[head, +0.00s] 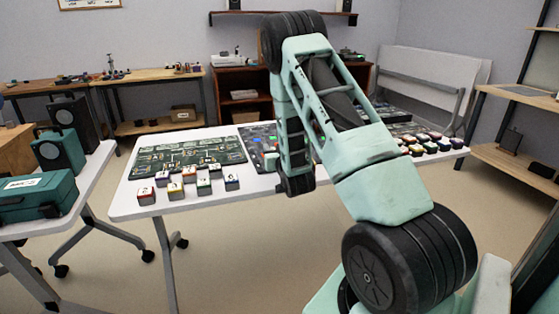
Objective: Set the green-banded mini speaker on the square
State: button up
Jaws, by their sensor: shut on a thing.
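My arm reaches up and then down over the white table (155,212), ending in a dark part. No fingertips show, and I cannot see what is held. Several small cube-shaped mini speakers with coloured bands stand at the table's front left. One of them (203,187) seems to have a green band, but it is too small to be sure. A dark mat (252,158) with small coloured patches lies partly behind my arm. I cannot tell which patch is the square.
A dark patterned board (190,155) lies behind the left cubes. More coloured cubes (430,142) stand at the table's right end. A side table at left holds a teal case (35,195) and a teal speaker (58,150).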

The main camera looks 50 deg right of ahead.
jog(key=shift+f, duration=2.45)
jog(key=shift+f+b, duration=0.1)
jog(key=shift+b, duration=0.2)
jog(key=o, duration=1)
jog(key=v, duration=1.2)
jog(key=shift+b, duration=0.4)
